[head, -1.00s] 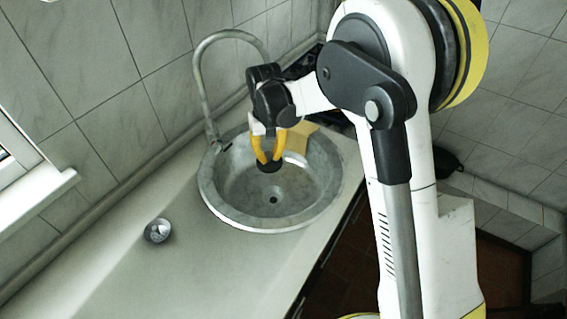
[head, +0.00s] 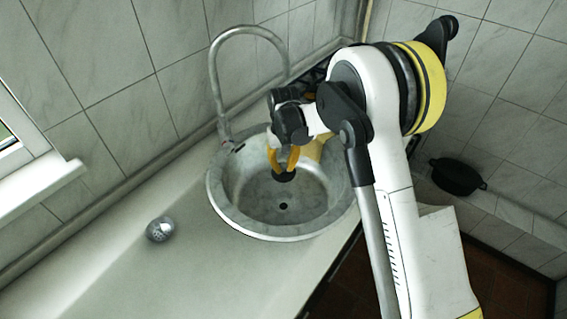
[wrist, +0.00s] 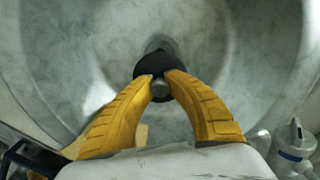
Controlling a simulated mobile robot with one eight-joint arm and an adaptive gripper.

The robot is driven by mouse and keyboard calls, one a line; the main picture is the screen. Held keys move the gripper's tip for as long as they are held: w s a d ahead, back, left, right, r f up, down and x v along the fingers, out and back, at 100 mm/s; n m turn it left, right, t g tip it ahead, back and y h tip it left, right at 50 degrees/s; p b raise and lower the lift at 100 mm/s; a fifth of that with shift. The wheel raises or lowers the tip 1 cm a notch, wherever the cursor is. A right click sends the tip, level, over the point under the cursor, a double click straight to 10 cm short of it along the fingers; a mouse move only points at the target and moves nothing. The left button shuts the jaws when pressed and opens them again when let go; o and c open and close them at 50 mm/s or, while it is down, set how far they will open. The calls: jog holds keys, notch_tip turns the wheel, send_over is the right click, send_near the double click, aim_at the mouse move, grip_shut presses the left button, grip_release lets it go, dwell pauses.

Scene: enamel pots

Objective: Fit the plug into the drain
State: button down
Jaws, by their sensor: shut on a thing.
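The black plug (head: 284,176) hangs from my gripper (head: 284,160) inside the round metal sink (head: 222,199). My gripper's yellow fingers are shut on the plug's small knob; the plug (wrist: 150,62) also shows in the wrist view between the fingertips (wrist: 160,86). The drain (head: 283,206) is a small dark hole in the sink floor, below the plug in the head picture and apart from it. In the wrist view a grey round patch (wrist: 158,42) shows just beyond the plug; I cannot tell whether it is the drain.
A curved faucet (head: 214,75) rises at the sink's back left. A small round metal object (head: 160,229) lies on the counter (head: 225,275) left of the sink. A yellowish thing (head: 318,147) is at the sink's far rim. A black pan (head: 457,176) is at right.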

notch_tip(320, 180, down, 13)
jog(key=b, duration=0.8)
jog(key=shift+f, duration=0.2)
jog(key=shift+f, duration=0.1)
jog(key=shift+f+b, duration=0.4)
jog(key=shift+b, duration=0.1)
jog(key=shift+f, duration=0.1)
jog(key=shift+f+b, duration=0.6)
jog(key=shift+f, duration=0.1)
jog(key=shift+f+b, duration=0.7)
jog(key=shift+f, duration=0.1)
jog(key=shift+f, duration=0.1)
dwell(0.4)
jog(key=shift+f, duration=0.5)
